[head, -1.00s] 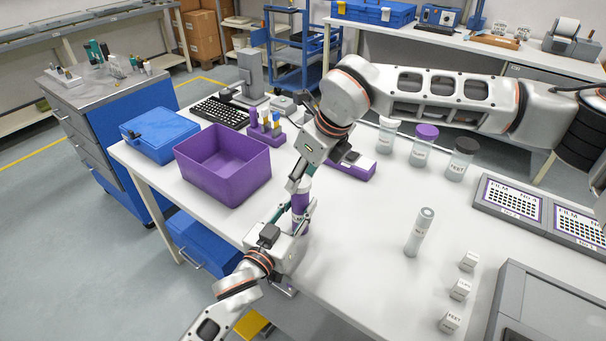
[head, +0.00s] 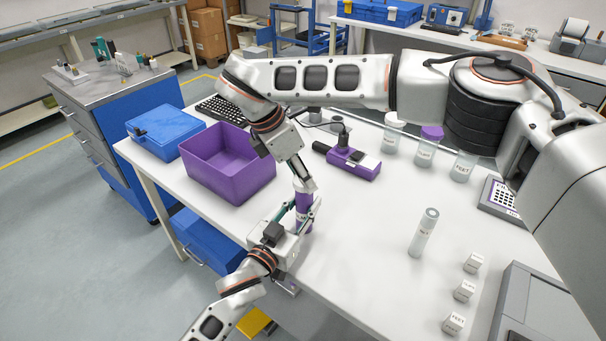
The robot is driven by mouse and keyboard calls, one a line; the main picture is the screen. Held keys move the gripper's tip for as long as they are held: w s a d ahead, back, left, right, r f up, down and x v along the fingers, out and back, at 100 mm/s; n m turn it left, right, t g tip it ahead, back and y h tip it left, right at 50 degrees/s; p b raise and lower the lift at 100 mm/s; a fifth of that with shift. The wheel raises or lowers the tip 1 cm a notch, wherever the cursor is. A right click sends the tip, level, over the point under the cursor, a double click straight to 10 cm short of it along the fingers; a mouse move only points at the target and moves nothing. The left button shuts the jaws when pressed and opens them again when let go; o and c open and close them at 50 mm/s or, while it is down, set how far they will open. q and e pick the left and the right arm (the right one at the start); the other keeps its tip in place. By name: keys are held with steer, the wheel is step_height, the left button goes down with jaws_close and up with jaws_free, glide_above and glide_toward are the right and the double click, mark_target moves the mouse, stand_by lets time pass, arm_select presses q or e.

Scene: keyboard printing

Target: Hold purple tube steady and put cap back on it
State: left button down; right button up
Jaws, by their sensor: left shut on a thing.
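The purple tube (head: 303,203) stands about upright near the front left edge of the white table, with a white label low on its side. My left gripper (head: 305,216) is shut around its lower part from the front left. My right gripper (head: 302,184) reaches down from above, its fingers at the top of the tube. The cap cannot be made out; the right fingers cover the tube's top, so whether they hold a cap or are open is unclear.
An open purple bin (head: 228,178) stands left of the tube, with a blue case (head: 163,133) beyond. A purple device (head: 353,162) lies behind. A clear tube (head: 423,232) and small white labelled blocks (head: 464,291) stand to the right. The table between is clear.

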steer(key=shift+m+g, duration=0.5)
steer(key=shift+m, duration=0.7)
steer(key=o, duration=0.7)
steer(key=shift+r, duration=2.25)
steer(key=shift+c, duration=0.3)
